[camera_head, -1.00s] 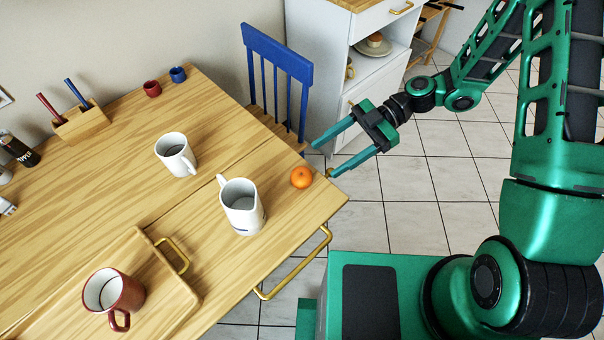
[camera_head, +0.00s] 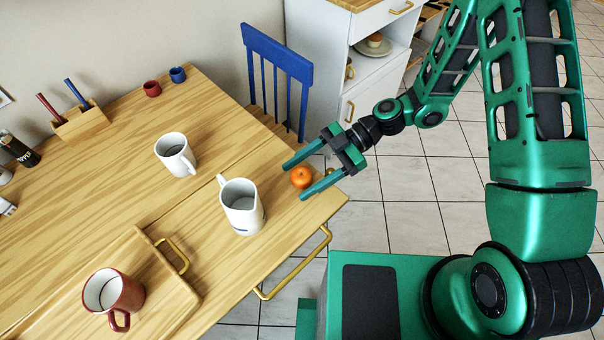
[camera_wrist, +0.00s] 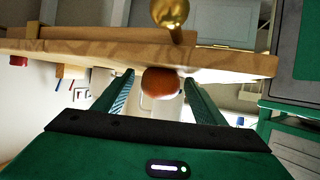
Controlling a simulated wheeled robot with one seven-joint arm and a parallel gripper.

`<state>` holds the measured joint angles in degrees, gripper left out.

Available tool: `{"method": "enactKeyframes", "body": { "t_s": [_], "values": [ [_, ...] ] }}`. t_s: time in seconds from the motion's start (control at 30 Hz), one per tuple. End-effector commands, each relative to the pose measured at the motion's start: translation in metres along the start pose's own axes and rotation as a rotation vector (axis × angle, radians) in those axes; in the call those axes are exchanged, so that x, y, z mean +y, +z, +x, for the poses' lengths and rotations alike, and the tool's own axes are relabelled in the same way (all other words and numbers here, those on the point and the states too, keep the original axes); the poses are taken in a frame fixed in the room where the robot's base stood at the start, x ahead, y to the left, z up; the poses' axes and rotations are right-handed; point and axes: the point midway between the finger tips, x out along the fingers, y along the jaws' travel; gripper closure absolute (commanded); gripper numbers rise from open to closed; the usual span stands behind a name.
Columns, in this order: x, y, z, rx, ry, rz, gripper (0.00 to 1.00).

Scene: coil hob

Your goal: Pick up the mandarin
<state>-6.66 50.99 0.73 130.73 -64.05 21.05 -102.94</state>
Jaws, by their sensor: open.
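The mandarin (camera_head: 301,177) is a small orange fruit on the wooden table (camera_head: 225,125), near the table's right corner. My gripper (camera_head: 293,182) is open, with one finger on each side of the mandarin in the head view. In the wrist view the mandarin (camera_wrist: 161,83) shows between the two fingers (camera_wrist: 158,90), with gaps on both sides. I cannot tell whether a finger touches it.
A red mug (camera_head: 113,293) stands on a wooden board (camera_head: 165,285). A blue chair (camera_head: 277,55) is behind the table edge.

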Motion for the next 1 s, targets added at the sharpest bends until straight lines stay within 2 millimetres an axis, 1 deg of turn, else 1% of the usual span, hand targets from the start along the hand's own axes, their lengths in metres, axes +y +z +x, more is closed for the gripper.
{"method": "enactKeyframes", "body": {
  "t_s": [0.07, 0.1, 0.27, 0.3, 0.57, 0.73, 0.87, 1.0],
  "values": [
    [0.0, 0.0, 0.0, 0.0, 0.0, 0.0, 0.36],
    [0.0, 0.0, 0.0, 0.0, 0.0, 0.0, 0.4],
    [0.0, 0.0, 0.0, 0.0, 0.0, 0.0, 0.79],
    [0.0, 0.0, 0.0, 0.0, 0.0, 0.0, 0.81],
    [0.0, -0.001, -0.001, 0.0, 0.0, 0.0, 0.81],
    [0.001, -0.007, -0.003, 0.001, 0.0, -0.001, 0.81],
    [0.001, -0.02, -0.009, 0.0, 0.0, -0.004, 0.81],
    [0.002, -0.041, -0.018, -0.001, 0.003, -0.004, 0.81]
  ]
}}
